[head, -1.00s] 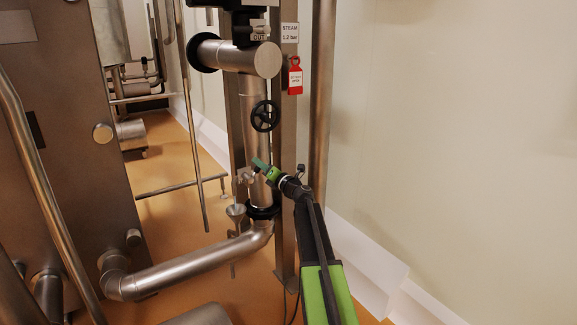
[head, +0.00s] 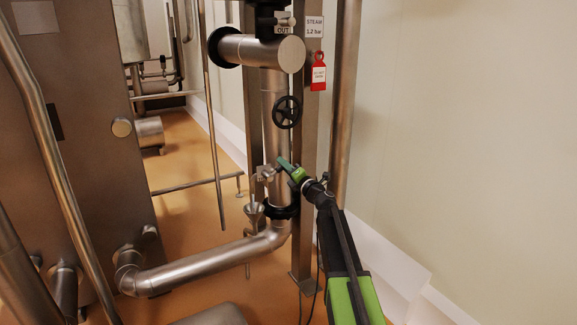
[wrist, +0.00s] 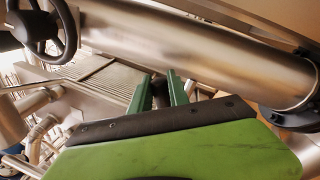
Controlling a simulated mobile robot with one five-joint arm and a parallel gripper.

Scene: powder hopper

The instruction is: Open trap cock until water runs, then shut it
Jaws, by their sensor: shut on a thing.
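The trap cock (head: 265,174) is a small metal fitting on the left side of the upright steel pipe, low down. My gripper (head: 281,163) reaches in from the right with its green fingers at the cock. The fingers are shut on the cock's handle, which they mostly hide. In the wrist view my gripper (wrist: 160,82) shows two green fingers with a narrow gap between them, in front of the big pipe (wrist: 200,55). A metal funnel (head: 254,211) sits just below the cock. No running water is visible.
A black handwheel (head: 287,111) stands out above my gripper. A red tag (head: 318,72) hangs by a steam sign (head: 314,27). A bent steel pipe (head: 205,267) crosses low at left. A pale wall (head: 470,130) bounds the right side.

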